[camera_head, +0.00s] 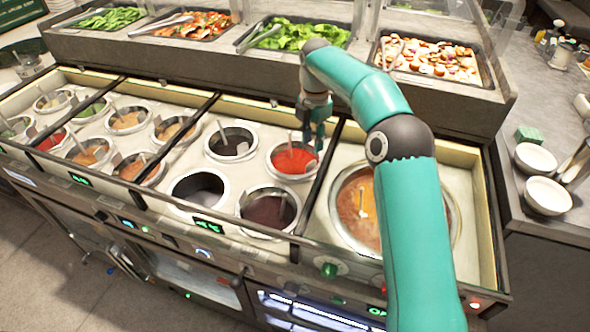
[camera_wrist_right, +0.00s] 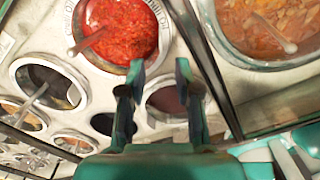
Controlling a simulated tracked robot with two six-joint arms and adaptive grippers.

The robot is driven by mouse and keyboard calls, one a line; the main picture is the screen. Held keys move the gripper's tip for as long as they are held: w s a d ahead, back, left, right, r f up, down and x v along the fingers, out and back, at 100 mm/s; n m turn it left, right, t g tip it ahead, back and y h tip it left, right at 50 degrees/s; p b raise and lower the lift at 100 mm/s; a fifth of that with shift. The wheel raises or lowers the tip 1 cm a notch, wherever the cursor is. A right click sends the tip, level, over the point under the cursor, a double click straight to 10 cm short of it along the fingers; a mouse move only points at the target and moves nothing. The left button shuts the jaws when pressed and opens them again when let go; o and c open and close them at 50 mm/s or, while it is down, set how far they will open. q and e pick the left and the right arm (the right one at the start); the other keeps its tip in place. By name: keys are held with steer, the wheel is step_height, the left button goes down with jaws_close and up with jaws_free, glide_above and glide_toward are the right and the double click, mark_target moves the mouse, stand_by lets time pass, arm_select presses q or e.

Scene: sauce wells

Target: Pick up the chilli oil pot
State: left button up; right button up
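The chilli oil pot (camera_head: 293,158) is a round well with a pale rim and bright red contents, right of centre in the head view. A utensil handle stands up from it. In the right wrist view the chilli oil pot (camera_wrist_right: 122,40) fills the top left, with partly legible lettering on its rim. My right gripper (camera_head: 314,125) hangs above the pot's back right side. In the right wrist view its two fingers (camera_wrist_right: 158,78) are spread with nothing held between them. The left gripper is in neither view.
A dark divider (camera_head: 322,180) separates this pot from a large soup well (camera_head: 357,205) on the right. Neighbouring wells include a dark red one (camera_head: 268,208) in front and a dark one (camera_head: 230,143) to the left. Food trays (camera_head: 428,60) stand behind.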

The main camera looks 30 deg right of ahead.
mark_target(311, 164)
step_height(311, 164, down, 9)
steer(key=shift+a+r+b, duration=0.1)
steer(key=shift+b, duration=0.2)
jaws_close()
stand_by(0.3)
steer(key=shift+r, duration=0.15)
